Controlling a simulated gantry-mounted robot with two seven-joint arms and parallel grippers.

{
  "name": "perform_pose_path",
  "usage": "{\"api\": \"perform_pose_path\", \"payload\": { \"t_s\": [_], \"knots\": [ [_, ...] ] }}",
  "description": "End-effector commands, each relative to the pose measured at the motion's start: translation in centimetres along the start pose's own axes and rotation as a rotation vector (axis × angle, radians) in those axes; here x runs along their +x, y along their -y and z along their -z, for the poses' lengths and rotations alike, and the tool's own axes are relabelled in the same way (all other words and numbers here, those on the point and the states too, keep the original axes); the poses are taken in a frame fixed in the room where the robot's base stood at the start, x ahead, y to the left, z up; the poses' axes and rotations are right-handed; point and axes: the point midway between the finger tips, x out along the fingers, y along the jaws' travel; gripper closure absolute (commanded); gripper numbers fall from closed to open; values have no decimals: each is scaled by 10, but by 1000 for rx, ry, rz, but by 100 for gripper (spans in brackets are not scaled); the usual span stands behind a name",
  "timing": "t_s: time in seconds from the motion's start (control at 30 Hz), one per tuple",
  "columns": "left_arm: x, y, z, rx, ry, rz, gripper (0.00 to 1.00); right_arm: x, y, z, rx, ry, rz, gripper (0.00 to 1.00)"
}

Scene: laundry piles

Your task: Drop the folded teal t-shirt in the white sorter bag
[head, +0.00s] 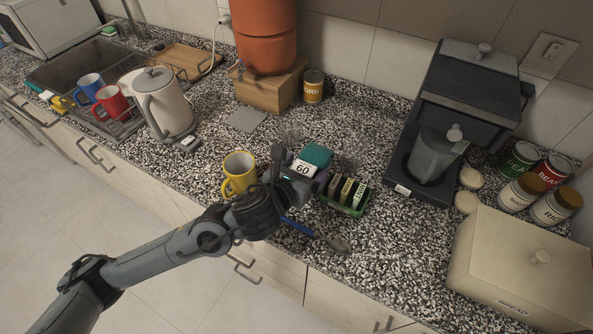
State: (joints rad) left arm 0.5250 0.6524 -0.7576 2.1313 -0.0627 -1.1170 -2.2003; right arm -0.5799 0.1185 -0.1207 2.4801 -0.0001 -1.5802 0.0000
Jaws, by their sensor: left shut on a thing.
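No t-shirt that I can make out and no white sorter bag show in the head view, which shows a kitchen counter. My left gripper (291,177) is over the middle of the counter. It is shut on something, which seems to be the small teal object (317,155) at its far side. A white label reading "60" (303,168) shows beside it. The gripper's own body hides the grasp and the fingertips. My right gripper is not in view.
A green rack of packets (345,192) stands right of the gripper, a yellow mug (239,173) left of it. A blue-handled utensil (315,233) lies in front. A coffee machine (463,105), bread box (524,262), kettle (163,103) and orange container (266,38) stand around.

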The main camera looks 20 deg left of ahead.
Motion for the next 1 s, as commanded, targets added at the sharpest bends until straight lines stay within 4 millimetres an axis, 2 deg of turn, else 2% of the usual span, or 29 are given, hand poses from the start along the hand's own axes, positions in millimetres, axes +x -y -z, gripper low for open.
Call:
{"api": "perform_pose_path", "payload": {
  "t_s": [0.1, 0.3, 0.47, 0.8, 1.0],
  "knots": [
    [19, -17, 7, -3, -1, -2, 48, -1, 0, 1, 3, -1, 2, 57],
    [38, -34, 13, 0, 1, 0, 48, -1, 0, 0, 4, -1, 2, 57],
    [43, -38, 17, -1, 1, 1, 48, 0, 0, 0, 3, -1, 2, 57],
    [57, -37, 51, -2, 1, 2, 48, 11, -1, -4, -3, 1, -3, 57],
    [58, -37, 52, -1, 3, 2, 48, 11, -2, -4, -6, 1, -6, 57]
  ]
}}
